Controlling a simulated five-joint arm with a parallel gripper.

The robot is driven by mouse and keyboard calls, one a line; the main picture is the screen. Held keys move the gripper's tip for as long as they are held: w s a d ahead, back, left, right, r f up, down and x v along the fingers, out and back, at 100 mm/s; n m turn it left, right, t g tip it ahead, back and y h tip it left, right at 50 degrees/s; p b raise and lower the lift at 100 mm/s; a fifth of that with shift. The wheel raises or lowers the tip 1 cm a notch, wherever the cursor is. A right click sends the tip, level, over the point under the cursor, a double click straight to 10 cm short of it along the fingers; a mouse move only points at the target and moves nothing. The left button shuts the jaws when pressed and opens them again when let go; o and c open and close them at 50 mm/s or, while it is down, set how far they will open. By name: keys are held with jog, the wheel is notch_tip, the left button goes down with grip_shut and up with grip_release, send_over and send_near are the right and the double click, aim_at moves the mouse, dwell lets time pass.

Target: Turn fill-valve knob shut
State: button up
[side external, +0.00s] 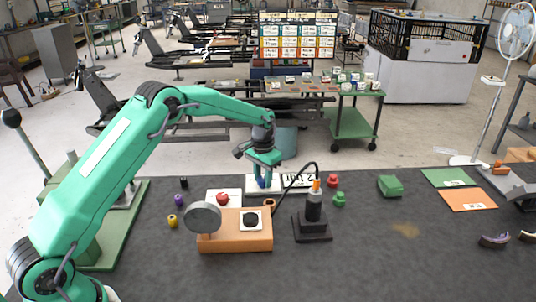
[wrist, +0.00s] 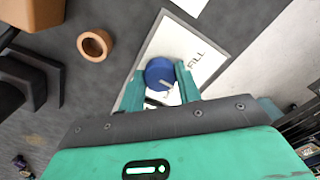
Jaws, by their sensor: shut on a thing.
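The fill-valve knob is a round blue knob (wrist: 160,74) with a pale pointer mark, on a white plate (wrist: 148,52) lettered "FILL". In the side external view the knob (side external: 262,183) shows small and partly hidden below my gripper. My gripper (wrist: 160,88) points down over the plate, its two teal fingers on either side of the knob and shut on it. In the side external view my gripper (side external: 263,170) is at the back of the orange-brown block.
An orange-brown block (side external: 235,240) with a round gauge (side external: 203,218) stands in front of the plate. A black stand (side external: 313,220) with an orange tip is to the right. A copper-coloured ring (wrist: 95,45) lies beside the plate.

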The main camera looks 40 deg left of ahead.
aim_at(263, 178)
jog(key=m, duration=0.4)
jog(key=shift+r+m, duration=0.1)
jog(key=shift+m, duration=2.1)
jog(key=o, duration=1)
jog(key=shift+c, duration=0.2)
notch_tip(263, 178, up, 7)
jog(key=shift+r, duration=0.4)
